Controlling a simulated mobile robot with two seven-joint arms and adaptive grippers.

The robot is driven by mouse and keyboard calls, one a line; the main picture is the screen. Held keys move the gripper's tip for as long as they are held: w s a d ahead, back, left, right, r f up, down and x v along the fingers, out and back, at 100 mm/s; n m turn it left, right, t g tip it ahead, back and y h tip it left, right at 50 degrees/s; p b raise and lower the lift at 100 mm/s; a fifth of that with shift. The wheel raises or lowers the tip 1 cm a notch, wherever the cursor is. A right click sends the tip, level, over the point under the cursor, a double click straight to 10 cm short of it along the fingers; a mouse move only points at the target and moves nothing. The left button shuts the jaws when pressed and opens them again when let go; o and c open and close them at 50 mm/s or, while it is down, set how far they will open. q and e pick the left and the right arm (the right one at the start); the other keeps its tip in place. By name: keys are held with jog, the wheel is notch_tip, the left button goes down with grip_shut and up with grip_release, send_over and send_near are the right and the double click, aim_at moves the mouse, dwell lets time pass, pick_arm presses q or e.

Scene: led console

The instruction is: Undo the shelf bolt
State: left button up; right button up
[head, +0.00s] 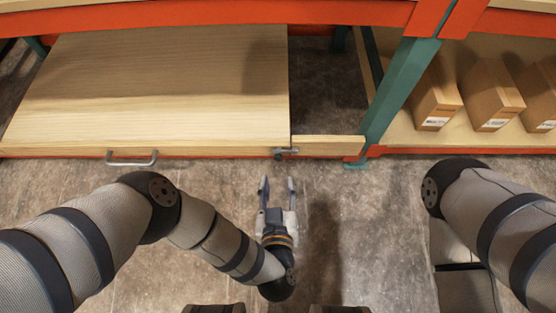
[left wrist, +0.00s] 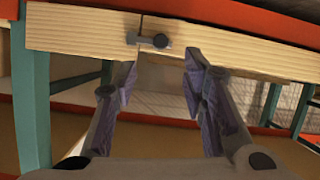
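The shelf bolt (head: 285,152) is a small dark metal bolt with a round knob on the front edge of the wooden shelf board (head: 170,85). It lies across the seam between that board and a short wooden piece (head: 327,146). In the left wrist view the bolt (left wrist: 148,41) shows just beyond the fingertips, its knob between the lines of the two fingers. My left gripper (head: 278,183) is open and empty, pointing at the bolt with a gap between. Its spread fingers also show in the left wrist view (left wrist: 160,72). My right gripper is out of view.
A metal handle (head: 132,159) is on the board's front edge, left of the bolt. A teal post (head: 402,88) and orange beams (head: 200,16) frame the rack. Cardboard boxes (head: 492,97) stand on the right shelf. The floor (head: 345,235) before the rack is clear.

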aim_at(278, 159)
pick_arm(q)
jog(key=b+x, duration=0.1)
jog(key=x, duration=0.3)
jog(key=b+x, duration=0.2)
jog(key=x, duration=0.2)
jog(key=shift+s+f, duration=0.15)
jog(key=shift+f, duration=0.05)
jog(key=shift+w, duration=0.5)
grip_shut()
